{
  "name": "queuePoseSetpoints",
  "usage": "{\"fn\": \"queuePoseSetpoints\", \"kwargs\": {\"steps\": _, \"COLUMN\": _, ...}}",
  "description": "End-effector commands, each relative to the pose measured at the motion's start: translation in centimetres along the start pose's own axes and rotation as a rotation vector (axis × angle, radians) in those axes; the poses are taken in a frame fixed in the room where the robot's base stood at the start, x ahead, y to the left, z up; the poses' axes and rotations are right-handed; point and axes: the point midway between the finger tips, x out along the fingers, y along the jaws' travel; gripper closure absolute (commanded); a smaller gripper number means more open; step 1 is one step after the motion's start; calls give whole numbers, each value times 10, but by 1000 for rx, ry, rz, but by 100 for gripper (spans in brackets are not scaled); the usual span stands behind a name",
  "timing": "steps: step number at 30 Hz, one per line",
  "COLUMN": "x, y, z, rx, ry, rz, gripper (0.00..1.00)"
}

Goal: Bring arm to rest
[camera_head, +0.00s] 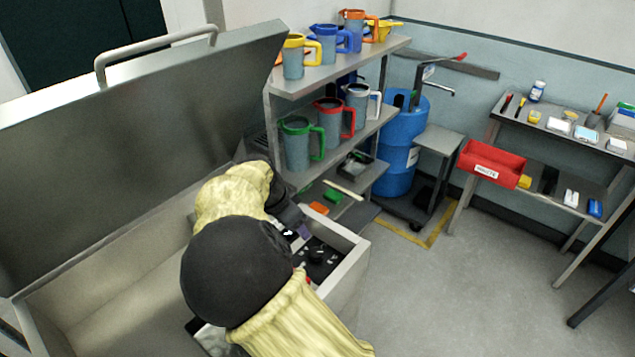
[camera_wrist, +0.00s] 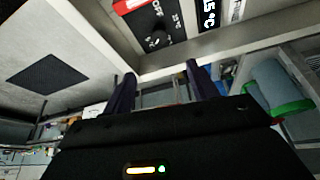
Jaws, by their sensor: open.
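My arm, in a yellowish cover with a black joint, reaches across the metal chest in the head view. My gripper (camera_wrist: 160,80) is open, its two dark fingers apart with nothing held between them. In the wrist view the fingers point toward the edge of the control panel (camera_wrist: 172,48), which has a black knob (camera_wrist: 156,40) and a lit temperature display (camera_wrist: 208,16). The panel (camera_head: 318,258) also shows in the head view, at the chest's right end. There the gripper is mostly hidden by my arm.
The chest's lid (camera_head: 140,130) stands raised at the left. A metal shelf (camera_head: 340,67) with several jugs stands close behind the panel. A blue drum (camera_head: 398,150), a red bin (camera_head: 492,165) and a side table (camera_head: 560,130) are further right. The floor (camera_head: 450,290) at right is clear.

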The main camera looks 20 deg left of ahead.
Motion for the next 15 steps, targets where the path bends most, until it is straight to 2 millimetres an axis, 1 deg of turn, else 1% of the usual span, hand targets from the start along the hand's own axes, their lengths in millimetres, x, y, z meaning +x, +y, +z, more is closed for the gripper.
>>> {"fn": "queuePoseSetpoints", "kwargs": {"steps": 5, "x": 3, "y": 5, "z": -5, "rx": 1, "ry": -8, "rz": 4, "gripper": 41}}
{"fn": "queuePoseSetpoints", "kwargs": {"steps": 8, "x": 10, "y": 20, "z": -21, "rx": 1, "ry": -32, "rz": 15, "gripper": 41}}
{"fn": "queuePoseSetpoints", "kwargs": {"steps": 11, "x": 22, "y": 47, "z": -44, "rx": -5, "ry": -75, "rz": 27, "gripper": 41}}
{"fn": "queuePoseSetpoints", "kwargs": {"steps": 12, "x": 26, "y": 60, "z": -54, "rx": -10, "ry": -95, "rz": 29, "gripper": 41}}
{"fn": "queuePoseSetpoints", "kwargs": {"steps": 14, "x": 33, "y": 82, "z": -67, "rx": -22, "ry": -125, "rz": 31, "gripper": 41}}
{"fn": "queuePoseSetpoints", "kwargs": {"steps": 15, "x": 37, "y": 96, "z": -74, "rx": -32, "ry": -145, "rz": 30, "gripper": 41}}
